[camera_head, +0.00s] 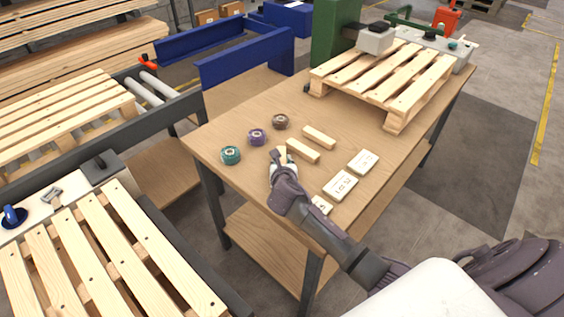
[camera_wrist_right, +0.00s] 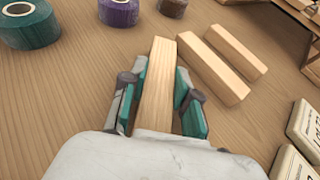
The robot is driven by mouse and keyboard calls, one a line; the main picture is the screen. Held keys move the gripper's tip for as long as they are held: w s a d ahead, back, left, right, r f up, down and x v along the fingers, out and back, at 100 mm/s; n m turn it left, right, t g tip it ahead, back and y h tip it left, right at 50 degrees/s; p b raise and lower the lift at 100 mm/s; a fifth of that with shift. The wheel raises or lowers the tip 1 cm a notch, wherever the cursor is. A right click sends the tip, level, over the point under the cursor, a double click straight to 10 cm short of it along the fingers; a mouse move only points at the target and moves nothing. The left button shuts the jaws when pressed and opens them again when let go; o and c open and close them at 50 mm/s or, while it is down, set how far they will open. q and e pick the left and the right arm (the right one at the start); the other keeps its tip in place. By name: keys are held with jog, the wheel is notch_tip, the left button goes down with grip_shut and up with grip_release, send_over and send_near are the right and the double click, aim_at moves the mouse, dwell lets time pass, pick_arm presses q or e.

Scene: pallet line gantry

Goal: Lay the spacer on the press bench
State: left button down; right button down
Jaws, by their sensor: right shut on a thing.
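A light wooden spacer (camera_wrist_right: 157,85) is between the green-padded fingers of my right gripper (camera_wrist_right: 160,105) in the wrist view. My right gripper (camera_head: 279,160) is shut on it, over the left part of the wooden bench top (camera_head: 250,190). Only a small end of this spacer (camera_head: 282,151) shows in the head view. I cannot tell whether it touches the top. Two more wooden spacers lie flat beside it, a nearer one (camera_head: 302,151) and a farther one (camera_head: 319,138); they show in the wrist view too (camera_wrist_right: 213,69). My left gripper is not in view.
A teal roll (camera_head: 230,155), a purple roll (camera_head: 257,137) and a brown roll (camera_head: 281,121) stand left of the spacers. Pale printed blocks (camera_head: 341,186) lie to the right. A pallet (camera_head: 385,80) and green machine column (camera_head: 333,35) occupy the far end.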

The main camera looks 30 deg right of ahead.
jog(key=c, duration=0.9)
grip_release()
jog(key=shift+f, duration=0.1)
jog(key=shift+o, duration=0.2)
